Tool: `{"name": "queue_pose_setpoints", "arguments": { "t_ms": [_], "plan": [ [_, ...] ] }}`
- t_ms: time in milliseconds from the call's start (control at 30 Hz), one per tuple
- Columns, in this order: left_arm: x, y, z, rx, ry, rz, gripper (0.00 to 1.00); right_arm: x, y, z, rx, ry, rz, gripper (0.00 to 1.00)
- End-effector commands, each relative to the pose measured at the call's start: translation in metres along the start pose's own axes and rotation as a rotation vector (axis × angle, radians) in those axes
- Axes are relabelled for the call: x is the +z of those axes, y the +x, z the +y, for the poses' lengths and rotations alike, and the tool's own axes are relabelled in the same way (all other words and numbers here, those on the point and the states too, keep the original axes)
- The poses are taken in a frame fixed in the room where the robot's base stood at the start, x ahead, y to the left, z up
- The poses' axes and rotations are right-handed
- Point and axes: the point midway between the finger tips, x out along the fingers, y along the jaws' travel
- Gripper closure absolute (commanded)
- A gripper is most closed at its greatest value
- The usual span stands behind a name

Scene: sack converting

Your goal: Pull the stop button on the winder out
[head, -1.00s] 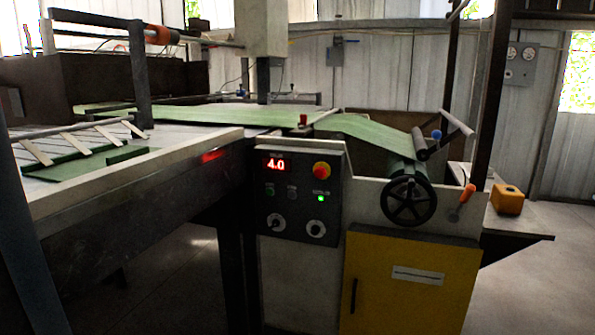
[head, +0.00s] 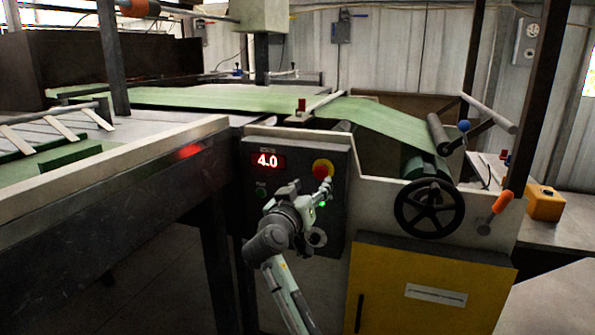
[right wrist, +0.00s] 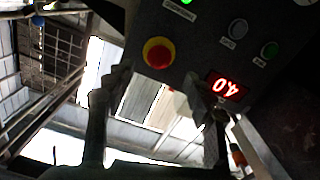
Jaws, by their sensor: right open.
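The stop button is a round red knob on a yellow base (head: 322,168), on the dark control panel (head: 254,210) of the winder. In the right wrist view the button (right wrist: 158,53) lies ahead of the gap between my fingertips, a little above it in the picture. My right gripper (head: 328,184) is in front of the panel, just below the button in the head view. In the right wrist view the gripper (right wrist: 155,80) is open, its two fingers apart and nothing between them. Whether a fingertip touches the button cannot be told. My left gripper is not in view.
A lit red 4.0 display (head: 267,161) and small buttons share the panel. A black handwheel (head: 429,208) and an orange-handled lever (head: 502,202) stand to the right, above a yellow cabinet door (head: 425,270). A dark-sided table (head: 120,190) is on the left.

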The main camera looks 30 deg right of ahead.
Motion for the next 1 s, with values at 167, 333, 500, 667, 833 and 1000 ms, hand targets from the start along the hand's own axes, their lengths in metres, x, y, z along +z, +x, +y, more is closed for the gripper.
{"name": "queue_pose_setpoints", "arguments": {
  "t_ms": [167, 333, 500, 667, 833, 1000],
  "plan": [
    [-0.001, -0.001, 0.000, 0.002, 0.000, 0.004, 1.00, -0.003, 0.019, 0.001, 0.004, -0.002, 0.004, 0.46],
    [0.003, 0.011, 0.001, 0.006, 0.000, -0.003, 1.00, -0.003, 0.048, 0.001, 0.004, -0.003, 0.003, 0.46],
    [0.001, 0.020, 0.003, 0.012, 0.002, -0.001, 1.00, -0.002, 0.069, 0.000, 0.001, -0.002, 0.002, 0.46],
    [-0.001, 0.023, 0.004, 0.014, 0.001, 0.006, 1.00, -0.001, 0.077, 0.001, 0.001, -0.001, 0.001, 0.46],
    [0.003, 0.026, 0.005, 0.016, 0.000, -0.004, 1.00, -0.001, 0.077, 0.000, 0.001, 0.000, 0.001, 0.46],
    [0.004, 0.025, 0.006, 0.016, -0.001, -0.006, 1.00, -0.001, 0.077, 0.000, 0.001, 0.000, 0.001, 0.59]
  ]
}}
